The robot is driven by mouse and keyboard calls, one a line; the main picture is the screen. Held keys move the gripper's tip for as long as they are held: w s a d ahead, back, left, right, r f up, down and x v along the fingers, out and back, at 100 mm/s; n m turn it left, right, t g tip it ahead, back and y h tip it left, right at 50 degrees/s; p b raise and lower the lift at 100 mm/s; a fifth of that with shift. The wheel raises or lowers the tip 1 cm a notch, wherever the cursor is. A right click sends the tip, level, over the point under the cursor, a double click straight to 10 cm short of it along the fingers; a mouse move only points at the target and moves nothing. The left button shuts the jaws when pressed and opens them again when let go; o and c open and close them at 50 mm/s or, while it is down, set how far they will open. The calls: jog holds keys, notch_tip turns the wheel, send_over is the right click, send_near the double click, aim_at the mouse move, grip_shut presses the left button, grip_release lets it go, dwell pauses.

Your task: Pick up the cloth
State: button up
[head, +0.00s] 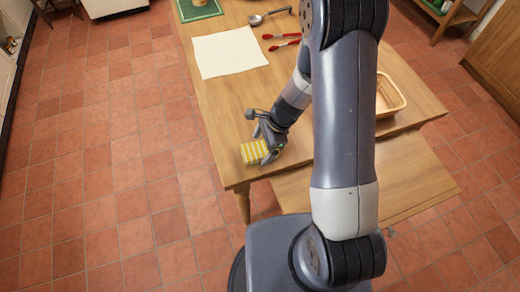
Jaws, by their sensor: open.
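A small folded cloth (253,153), yellow with pale stripes, lies at the near left corner of the wooden table (222,112). My gripper (262,144) is open and reaches down at the right side of the cloth. Its fingertips are at or just over the cloth's right edge. I cannot tell whether they touch it. Part of the cloth's right end is hidden by the fingers.
A white sheet (229,53) lies flat farther back, with red-handled tongs (282,41) and a ladle (266,17) beside it. A green item (200,9) is at the far end. A tan basket (388,97) is partly behind my arm. The table's left edge is close to the cloth.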

jog(key=shift+a+f, duration=0.1)
jog(key=shift+f, duration=0.2)
jog(key=shift+c, duration=0.2)
jog(key=c, duration=1)
